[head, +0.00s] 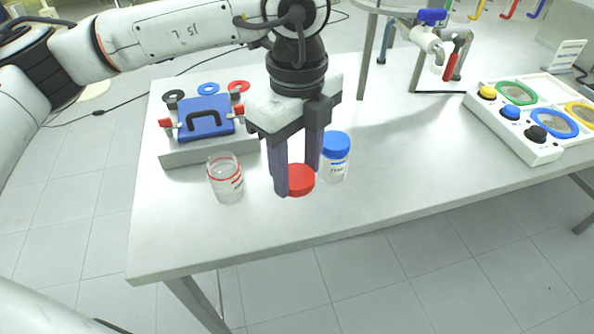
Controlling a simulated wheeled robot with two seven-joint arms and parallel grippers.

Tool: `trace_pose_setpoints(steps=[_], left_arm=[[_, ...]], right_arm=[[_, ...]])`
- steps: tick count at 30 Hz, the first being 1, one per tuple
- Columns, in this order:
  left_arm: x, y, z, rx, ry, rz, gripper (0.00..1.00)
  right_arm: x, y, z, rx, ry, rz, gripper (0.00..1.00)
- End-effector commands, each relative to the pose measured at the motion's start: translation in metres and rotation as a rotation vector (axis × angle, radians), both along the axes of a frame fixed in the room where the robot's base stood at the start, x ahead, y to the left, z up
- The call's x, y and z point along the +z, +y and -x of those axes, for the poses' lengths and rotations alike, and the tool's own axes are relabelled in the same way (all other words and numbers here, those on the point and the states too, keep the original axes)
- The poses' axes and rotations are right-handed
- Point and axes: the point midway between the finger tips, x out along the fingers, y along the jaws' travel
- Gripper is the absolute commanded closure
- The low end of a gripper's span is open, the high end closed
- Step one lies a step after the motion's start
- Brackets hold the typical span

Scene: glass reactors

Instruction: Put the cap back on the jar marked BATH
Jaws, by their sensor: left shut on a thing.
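My left gripper (297,182) points down over the table (400,190) and is shut on a red cap (301,181). One finger hides part of the cap, and I cannot tell whether the cap touches the table. An open clear glass jar (226,180) with a red band and a small label stands upright to the left of the gripper. Its label is too small to read for sure. A second jar (335,165) with a blue cap stands upright close to the right of the gripper. My right gripper is not in view.
A grey block with a blue handled plate (204,118), red clamps and coloured rings stands behind the open jar. A panel with coloured knobs (530,118) is at the right. Pipes and valves (437,42) stand at the back. The table's front and right middle are clear.

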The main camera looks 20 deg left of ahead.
Motion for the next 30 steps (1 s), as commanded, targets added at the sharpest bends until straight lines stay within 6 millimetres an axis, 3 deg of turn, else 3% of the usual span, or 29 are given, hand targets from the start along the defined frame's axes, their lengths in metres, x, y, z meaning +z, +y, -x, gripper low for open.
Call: trace_pose_setpoints(steps=[7, 11, 17, 30], left_arm=[[0.0, 0.0, 0.0, -0.015, 0.0, 0.0, 0.79], [-0.001, 0.003, 0.001, -0.137, 0.001, 0.002, 0.79], [-0.002, 0.011, 0.005, -0.589, 0.002, 0.008, 0.79], [-0.006, 0.032, 0.013, -1.772, -0.005, 0.017, 0.79]], right_arm=[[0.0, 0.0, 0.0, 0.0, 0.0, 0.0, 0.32], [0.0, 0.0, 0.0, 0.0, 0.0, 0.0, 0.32], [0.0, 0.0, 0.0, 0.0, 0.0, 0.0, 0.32], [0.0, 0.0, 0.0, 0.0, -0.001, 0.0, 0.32]])
